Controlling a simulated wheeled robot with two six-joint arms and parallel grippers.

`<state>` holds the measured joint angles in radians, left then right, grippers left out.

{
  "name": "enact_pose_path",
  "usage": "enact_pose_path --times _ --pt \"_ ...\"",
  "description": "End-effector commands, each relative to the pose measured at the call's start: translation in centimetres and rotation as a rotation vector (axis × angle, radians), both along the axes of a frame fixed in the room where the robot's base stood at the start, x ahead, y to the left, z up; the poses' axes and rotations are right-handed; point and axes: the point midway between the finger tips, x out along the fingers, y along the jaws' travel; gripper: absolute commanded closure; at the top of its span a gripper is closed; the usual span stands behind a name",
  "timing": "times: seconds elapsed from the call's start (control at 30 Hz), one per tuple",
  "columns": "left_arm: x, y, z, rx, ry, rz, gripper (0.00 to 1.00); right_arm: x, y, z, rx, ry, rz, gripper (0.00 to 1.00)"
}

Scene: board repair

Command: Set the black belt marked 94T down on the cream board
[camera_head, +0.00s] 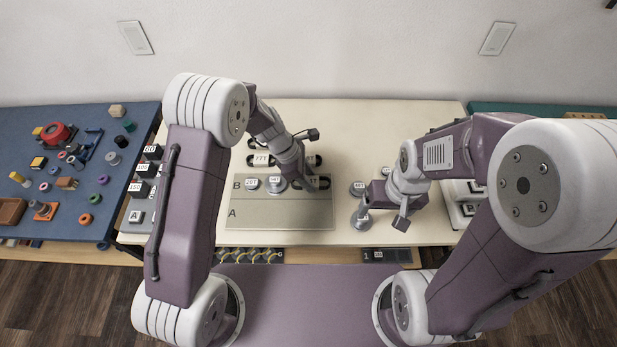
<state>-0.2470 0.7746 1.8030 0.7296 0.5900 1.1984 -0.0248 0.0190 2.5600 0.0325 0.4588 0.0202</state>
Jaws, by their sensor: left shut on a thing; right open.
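The cream board (280,215), marked A and B, lies mid-table. My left gripper (309,184) is shut on a black belt (325,183) at the board's upper right corner. The belt's white label is partly hidden, with only its end, a T, clear; I cannot tell whether the belt touches the board. Another black belt marked 77T (261,160) lies behind the board, and a further black belt (314,160) lies partly hidden behind my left gripper. My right gripper (384,219) is open and empty, right of the board.
Grey pulleys, one marked 20T (252,184), sit in row B. More pulleys, including 40T (358,187) and one by my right gripper (360,219), stand on the cream table (350,115). Black labelled blocks (147,170) line its left edge. The board's row A is clear.

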Motion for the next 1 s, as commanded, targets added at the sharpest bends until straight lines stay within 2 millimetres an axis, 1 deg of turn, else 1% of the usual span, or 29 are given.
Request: enact_pose_path --times 0.43,0.47,0.5,0.53,0.83,0.93,1.0 --pt "0.0 0.0 -0.8 0.000 0.000 0.000 1.00 0.0 0.0 -0.5 0.000 0.000 0.000 0.17" --pt "0.0 0.0 -0.7 0.000 0.000 0.000 0.54 0.0 0.0 -0.4 0.000 0.000 0.000 0.17" --pt "0.0 0.0 -0.7 0.000 0.000 0.000 0.43 0.0 0.0 -0.4 0.000 0.000 0.000 0.17" --pt "0.0 0.0 -0.7 0.000 0.000 0.000 0.37 0.0 0.0 -0.4 0.000 0.000 0.000 0.17" --pt "0.0 0.0 -0.6 0.000 0.000 0.000 0.37 0.0 0.0 -0.4 0.000 0.000 0.000 0.17" --pt "0.1 0.4 0.6 0.000 -0.003 0.001 0.37 0.0 0.0 0.0 0.000 0.000 0.000 0.17" --pt "0.1 1.0 2.0 -0.001 -0.004 0.002 0.37 0.0 0.0 0.4 0.000 0.000 0.000 0.17"
